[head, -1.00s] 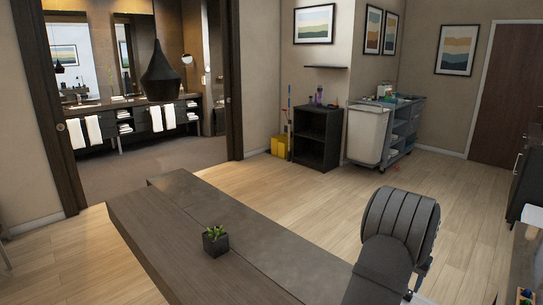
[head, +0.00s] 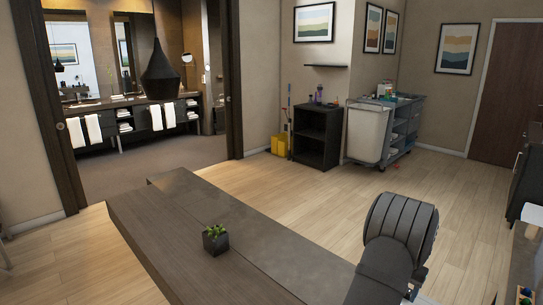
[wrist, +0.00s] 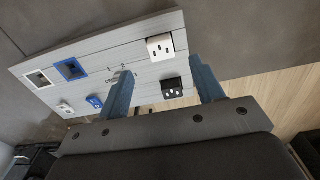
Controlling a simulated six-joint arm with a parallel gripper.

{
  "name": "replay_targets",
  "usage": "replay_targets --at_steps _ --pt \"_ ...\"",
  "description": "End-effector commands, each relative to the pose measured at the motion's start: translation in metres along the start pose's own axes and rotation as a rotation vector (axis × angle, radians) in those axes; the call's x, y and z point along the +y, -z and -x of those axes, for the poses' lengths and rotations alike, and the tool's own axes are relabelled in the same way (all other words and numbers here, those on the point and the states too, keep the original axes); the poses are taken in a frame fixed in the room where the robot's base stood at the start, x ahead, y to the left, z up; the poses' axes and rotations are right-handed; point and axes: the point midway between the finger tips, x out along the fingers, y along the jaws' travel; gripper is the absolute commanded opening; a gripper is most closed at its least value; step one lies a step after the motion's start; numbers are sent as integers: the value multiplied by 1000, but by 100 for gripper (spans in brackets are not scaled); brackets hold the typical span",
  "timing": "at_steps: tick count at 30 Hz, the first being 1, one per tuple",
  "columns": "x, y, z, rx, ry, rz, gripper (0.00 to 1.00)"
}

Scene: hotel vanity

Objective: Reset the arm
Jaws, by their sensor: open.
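My gripper (wrist: 160,84) shows in the wrist view with its two blue-grey fingers spread apart and nothing between them. Behind the fingers is a light grey board (wrist: 120,58). In the head view my arm shows at the lower right, and my gripper is not visible there.
The board carries a white socket block (wrist: 160,47), a black socket block (wrist: 172,88), a blue-framed square (wrist: 71,69) and a white-framed square (wrist: 39,79). In the head view, a potted plant (head: 215,238) stands on the dark counter (head: 160,222). A cleaning cart (head: 370,130) stands farther back.

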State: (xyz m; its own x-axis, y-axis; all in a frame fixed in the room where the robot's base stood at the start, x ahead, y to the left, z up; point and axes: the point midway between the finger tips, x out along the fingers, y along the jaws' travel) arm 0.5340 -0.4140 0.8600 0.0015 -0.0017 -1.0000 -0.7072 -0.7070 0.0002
Motion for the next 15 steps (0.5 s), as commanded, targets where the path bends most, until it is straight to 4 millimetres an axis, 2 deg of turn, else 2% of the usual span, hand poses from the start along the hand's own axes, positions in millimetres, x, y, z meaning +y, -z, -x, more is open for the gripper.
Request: replay_targets --at_steps 1,6,15 --pt "0 0 8 2 0 0 61" --pt "0 0 24 1 0 0 61" --pt "0 0 29 -1 0 0 61"
